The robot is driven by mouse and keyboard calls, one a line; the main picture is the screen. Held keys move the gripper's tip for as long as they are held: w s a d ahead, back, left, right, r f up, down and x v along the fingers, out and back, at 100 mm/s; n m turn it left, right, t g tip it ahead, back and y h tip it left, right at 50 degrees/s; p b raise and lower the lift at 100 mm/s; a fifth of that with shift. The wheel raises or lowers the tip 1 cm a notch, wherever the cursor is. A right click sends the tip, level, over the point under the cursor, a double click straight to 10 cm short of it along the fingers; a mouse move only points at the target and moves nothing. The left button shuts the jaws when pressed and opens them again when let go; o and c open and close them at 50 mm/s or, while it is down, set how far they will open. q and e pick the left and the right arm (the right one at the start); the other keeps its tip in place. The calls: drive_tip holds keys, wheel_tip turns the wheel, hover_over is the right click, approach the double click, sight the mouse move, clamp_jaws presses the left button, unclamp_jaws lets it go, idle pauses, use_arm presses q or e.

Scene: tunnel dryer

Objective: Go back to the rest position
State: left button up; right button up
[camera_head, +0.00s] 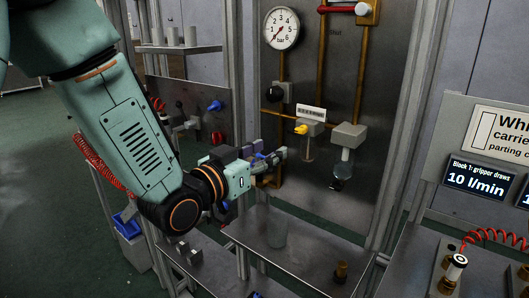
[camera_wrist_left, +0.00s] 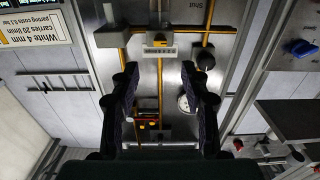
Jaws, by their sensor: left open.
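My left gripper (camera_head: 274,166) is in the middle of the head view, on a pale green arm from the upper left. It points right, in front of the metal pipe panel (camera_head: 335,60). In the left wrist view the dark fingers of this gripper (camera_wrist_left: 160,70) stand wide apart, with nothing between them but the panel farther off. The gripper holds nothing. My right gripper is in neither view.
A metal shelf (camera_head: 310,262) below carries a translucent cup (camera_head: 277,228) and a brass fitting (camera_head: 341,272). A sign board (camera_head: 500,130) stands at right.

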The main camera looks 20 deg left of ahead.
use_arm(q)
drive_tip(key=s+a+f+n+g+y+b, duration=0.1)
drive_tip(key=s+f+g+y+b, duration=0.2)
drive_tip(key=f, duration=0.7)
drive_tip(key=s+a+f+n+g+b, duration=0.1)
drive_tip(key=s+a+f+g, duration=0.3)
drive_tip(key=f, duration=0.7)
drive_tip(key=s+d+f+n+g+y+b, duration=0.15)
drive_tip(key=s+f, duration=0.35)
drive_tip(key=f, duration=0.5)
drive_tip(key=s+a+f+g+y+b, duration=0.1)
drive_tip(key=s+f+g+b, duration=0.7)
drive_tip(key=s+f, duration=1.5)
drive_tip(key=shift+s+a+n+y, duration=0.35)
drive_tip(key=shift+s+a, duration=0.1)
drive_tip(key=shift+s, duration=0.8)
drive_tip(key=shift+f+g, duration=0.1)
drive_tip(key=shift+g, duration=0.15)
